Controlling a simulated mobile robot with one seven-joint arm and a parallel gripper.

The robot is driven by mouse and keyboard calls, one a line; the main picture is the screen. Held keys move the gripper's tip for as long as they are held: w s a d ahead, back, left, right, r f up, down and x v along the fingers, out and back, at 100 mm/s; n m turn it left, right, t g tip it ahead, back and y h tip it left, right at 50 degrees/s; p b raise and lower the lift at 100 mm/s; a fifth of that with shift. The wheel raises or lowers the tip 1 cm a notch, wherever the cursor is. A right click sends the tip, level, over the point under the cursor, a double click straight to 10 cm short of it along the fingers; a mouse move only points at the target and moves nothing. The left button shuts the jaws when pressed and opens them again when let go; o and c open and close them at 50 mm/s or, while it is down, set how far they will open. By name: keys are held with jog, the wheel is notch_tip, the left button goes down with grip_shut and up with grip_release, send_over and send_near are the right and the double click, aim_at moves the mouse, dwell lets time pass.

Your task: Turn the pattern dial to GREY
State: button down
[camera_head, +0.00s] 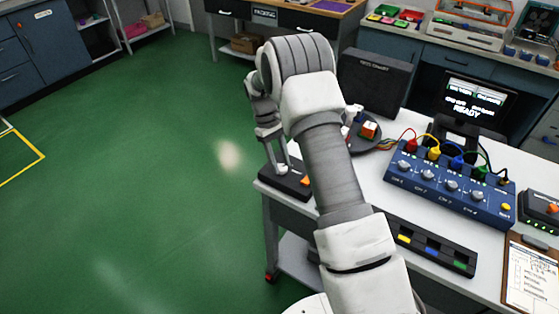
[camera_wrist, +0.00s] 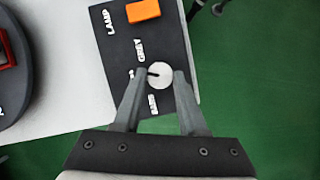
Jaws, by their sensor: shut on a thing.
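The pattern dial (camera_wrist: 161,77) is a round white knob on a dark control box (camera_wrist: 120,45). Its short black pointer mark faces left in the wrist view, toward a small label mostly hidden by a finger. The label GREY (camera_wrist: 140,50) is printed above and left of the knob, and BARS (camera_wrist: 152,104) below it. My gripper (camera_wrist: 162,74) is shut on the dial, one finger on each side. In the head view, my gripper (camera_head: 283,168) reaches down onto the box (camera_head: 287,187) at the table's left corner.
An orange rocker switch (camera_wrist: 143,11) marked LAMP sits on the same box. A dark round plate (camera_head: 373,144) with a colourful cube (camera_head: 369,130) stands close by. Green floor lies left.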

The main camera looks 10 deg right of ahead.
jog(key=m+y, duration=0.1)
jog(key=m, duration=0.3)
jog(key=m+y, duration=0.1)
jog(key=m, duration=0.2)
jog(key=shift+d+y, duration=0.3)
dwell(0.4)
jog(key=shift+c, duration=2.3)
grip_release()
jog(key=p+v, duration=0.1)
jog(key=v, duration=1.6)
jog(key=shift+w+p, duration=0.4)
jog(key=shift+w, duration=0.05)
